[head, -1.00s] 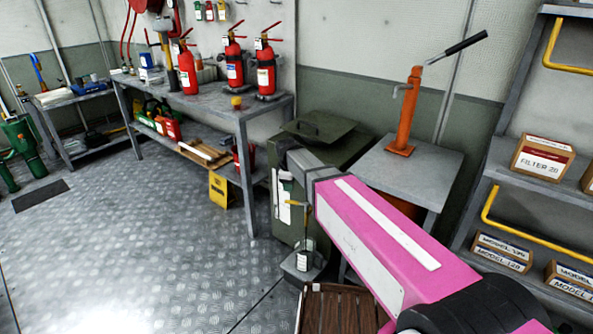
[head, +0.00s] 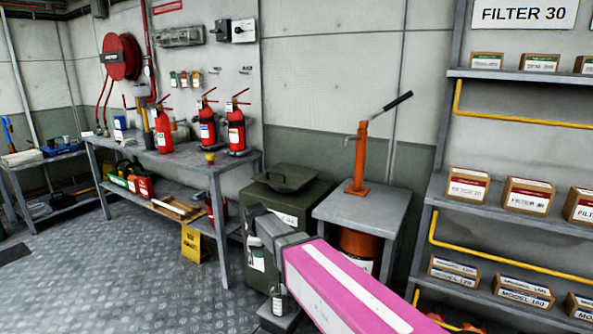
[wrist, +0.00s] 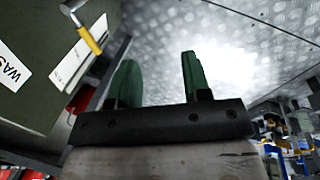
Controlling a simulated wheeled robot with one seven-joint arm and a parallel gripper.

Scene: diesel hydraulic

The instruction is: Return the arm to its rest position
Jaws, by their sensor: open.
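My pink arm (head: 335,290) reaches from the bottom of the head view up and left, its grey end section in front of the green bin (head: 300,208). My gripper (wrist: 158,76) shows in the wrist view with two green fingers spread apart and nothing between them. Its fingertips are hard to make out in the head view. In the wrist view, the green bin (wrist: 50,28) with a yellow handle and a white label is close by on the left, and metal floor lies beyond the fingers.
A grey workbench (head: 170,160) with red extinguishers stands at the left. An orange hand pump (head: 359,165) stands on a grey stand right of the bin. Shelving (head: 480,210) with filter boxes fills the right. Open floor (head: 110,270) lies at the front left.

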